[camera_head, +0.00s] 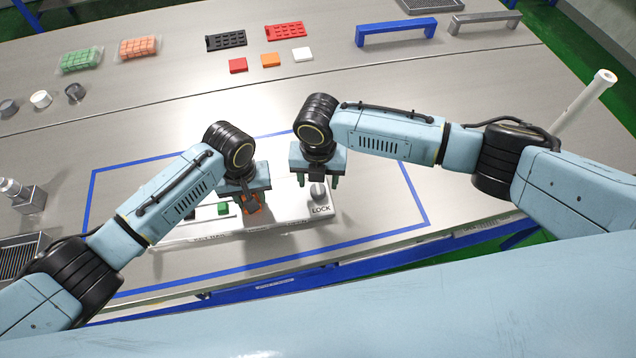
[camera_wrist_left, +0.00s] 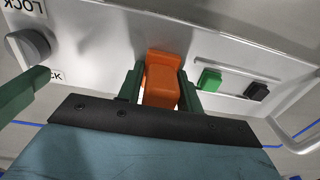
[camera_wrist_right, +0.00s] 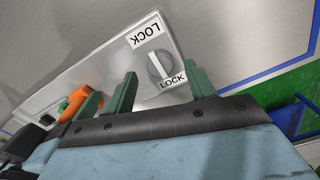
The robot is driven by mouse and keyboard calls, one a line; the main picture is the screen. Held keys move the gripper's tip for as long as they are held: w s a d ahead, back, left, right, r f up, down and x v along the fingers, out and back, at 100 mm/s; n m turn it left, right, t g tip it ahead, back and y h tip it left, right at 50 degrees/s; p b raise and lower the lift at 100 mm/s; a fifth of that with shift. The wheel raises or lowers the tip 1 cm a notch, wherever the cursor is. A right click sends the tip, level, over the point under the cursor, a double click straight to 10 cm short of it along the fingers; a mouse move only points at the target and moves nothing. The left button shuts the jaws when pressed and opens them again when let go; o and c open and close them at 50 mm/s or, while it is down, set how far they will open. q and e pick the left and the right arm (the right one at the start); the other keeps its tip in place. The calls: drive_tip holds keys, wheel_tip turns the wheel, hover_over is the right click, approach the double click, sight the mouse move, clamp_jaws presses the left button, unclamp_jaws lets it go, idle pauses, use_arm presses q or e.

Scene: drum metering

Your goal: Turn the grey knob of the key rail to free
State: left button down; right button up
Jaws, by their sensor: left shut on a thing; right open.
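The key rail (camera_head: 285,218) is a pale metal bar inside the blue outline. Its round grey knob (camera_head: 318,192) is at the right end, with a LOCK label in front; the right wrist view shows the knob (camera_wrist_right: 160,64) between two LOCK labels. My right gripper (camera_head: 317,181) is open, its fingers on either side of the knob in view; I cannot tell whether they touch it. My left gripper (camera_head: 249,204) is shut on an orange key block (camera_wrist_left: 162,78) at the rail. A green block (camera_wrist_left: 209,80) and a black block (camera_wrist_left: 257,91) sit along the rail's slot.
Blue tape (camera_head: 410,195) outlines the work area. Behind are red, orange and white tiles (camera_head: 270,60), a blue handle (camera_head: 395,30) and trays of green and orange cubes (camera_head: 137,47). A small metal fixture (camera_head: 28,195) stands at left. Bare table lies behind the rail.

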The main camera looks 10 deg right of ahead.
sight(318, 191)
drive_tip(key=shift+f, duration=1.45)
drive_tip(key=shift+c, duration=0.2)
drive_tip(key=c, duration=0.9)
